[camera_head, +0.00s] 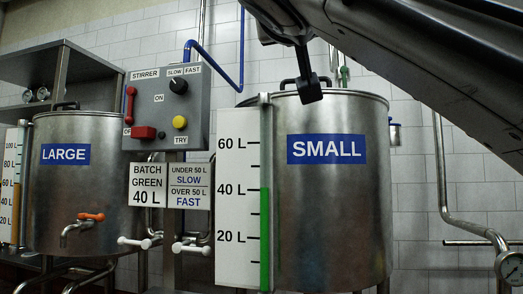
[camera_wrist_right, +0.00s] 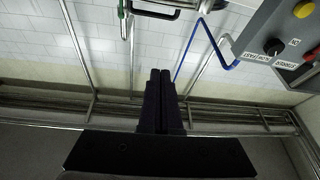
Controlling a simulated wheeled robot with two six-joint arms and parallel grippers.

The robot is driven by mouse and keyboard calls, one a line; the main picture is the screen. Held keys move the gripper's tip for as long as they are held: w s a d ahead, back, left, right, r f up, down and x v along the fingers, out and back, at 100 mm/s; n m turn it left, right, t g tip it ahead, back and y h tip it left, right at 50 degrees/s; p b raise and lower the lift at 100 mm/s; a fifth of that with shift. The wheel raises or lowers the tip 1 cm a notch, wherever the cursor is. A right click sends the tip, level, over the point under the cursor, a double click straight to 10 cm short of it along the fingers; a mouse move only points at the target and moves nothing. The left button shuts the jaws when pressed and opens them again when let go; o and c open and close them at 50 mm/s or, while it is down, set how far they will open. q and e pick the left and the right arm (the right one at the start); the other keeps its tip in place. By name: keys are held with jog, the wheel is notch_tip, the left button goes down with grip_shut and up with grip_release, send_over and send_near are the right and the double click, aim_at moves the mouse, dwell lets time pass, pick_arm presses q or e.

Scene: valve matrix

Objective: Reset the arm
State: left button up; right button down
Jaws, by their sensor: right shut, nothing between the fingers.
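My right arm (camera_head: 425,75) comes in from the upper right of the head view. Its gripper (camera_head: 309,92) hangs in front of the top rim of the SMALL tank (camera_head: 335,215); contact cannot be told. In the wrist view the two dark fingers (camera_wrist_right: 160,73) lie together with nothing between them. My left gripper is not in view.
The grey stirrer panel (camera_head: 148,88) has a black knob (camera_head: 178,86), red switch (camera_head: 143,132) and yellow button (camera_head: 180,122). Its corner shows in the wrist view (camera_wrist_right: 262,22). The LARGE tank (camera_head: 85,190) stands left. The SMALL gauge's green column (camera_head: 265,240) reaches about 40 L.

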jog(key=w+a+f+n+g+y+p, duration=0.35)
jog(key=w+a+f+n, duration=0.2)
jog(key=f, duration=0.45)
notch_tip(320, 180, down, 22)
jog(key=s+a+n+g+p, duration=0.2)
jog(key=n+g+p, duration=0.1)
jog(key=g+p, duration=0.4)
jog(key=s+d+f+g+p, duration=0.3)
jog(key=s+d+f+g, duration=0.15)
jog(key=s+f, duration=0.55)
jog(key=s+d+f+g+p, duration=0.3)
jog(key=s+f+g, duration=0.3)
jog(key=s+f, duration=0.3)
notch_tip(320, 180, up, 37)
jog(key=s+p, duration=0.1)
jog(key=p, duration=3.6)
jog(key=shift+s+f+m+g+p, duration=0.2)
jog(key=shift+s+m+g+p, duration=0.1)
jog(key=shift+m+g, duration=0.15)
